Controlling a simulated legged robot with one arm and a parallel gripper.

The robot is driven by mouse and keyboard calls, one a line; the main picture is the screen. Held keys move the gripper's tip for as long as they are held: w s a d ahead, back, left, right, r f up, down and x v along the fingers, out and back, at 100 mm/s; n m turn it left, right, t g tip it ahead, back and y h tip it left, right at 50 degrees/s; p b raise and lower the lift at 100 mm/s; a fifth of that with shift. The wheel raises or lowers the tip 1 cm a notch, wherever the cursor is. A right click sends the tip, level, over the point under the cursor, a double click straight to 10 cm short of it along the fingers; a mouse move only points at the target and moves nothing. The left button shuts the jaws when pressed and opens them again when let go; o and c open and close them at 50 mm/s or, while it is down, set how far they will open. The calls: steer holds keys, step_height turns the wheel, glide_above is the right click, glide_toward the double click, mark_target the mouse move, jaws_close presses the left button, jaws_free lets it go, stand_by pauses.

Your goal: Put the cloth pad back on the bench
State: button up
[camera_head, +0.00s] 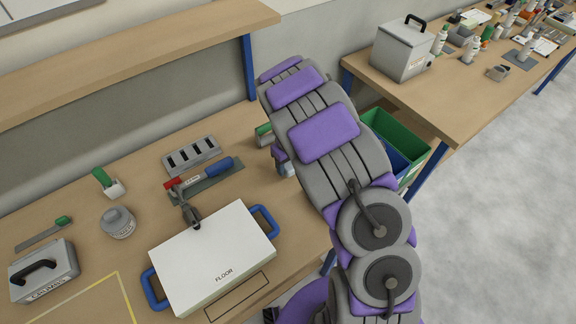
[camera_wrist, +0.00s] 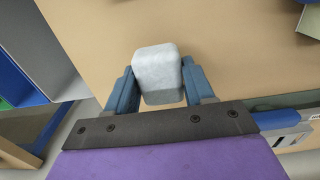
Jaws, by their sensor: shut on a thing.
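The cloth pad (camera_wrist: 158,75) is a pale grey-blue rounded block in the wrist view. My gripper (camera_wrist: 160,88) has its two dark blue fingers closed on its sides. The wrist view shows bare bench top (camera_wrist: 235,50) around the pad; I cannot tell whether the pad touches it. In the head view my gripper (camera_head: 285,163) is low over the wooden bench (camera_head: 230,135), right of the blue-handled tool and mostly hidden by my arm. The pad cannot be made out clearly there.
A white box (camera_head: 215,257) marked FLOOR, with blue handles, lies in front. A green bin (camera_head: 400,133) is beyond the bench's right edge.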

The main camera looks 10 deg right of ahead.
mark_target(289, 165)
steer(key=shift+w+d+f, duration=0.1)
steer(key=shift+w+d, duration=0.7)
steer(key=shift+w, duration=0.3)
steer(key=shift+w+f, duration=0.1)
steer(key=f, duration=0.1)
steer(key=f+b, duration=0.1)
steer(key=f, duration=0.1)
steer(key=shift+a+f, duration=0.2)
steer(key=shift+f, duration=0.05)
steer(key=shift+a+r, duration=0.1)
steer(key=o, duration=1)
steer(key=shift+d, duration=0.2)
steer(key=shift+a, duration=0.1)
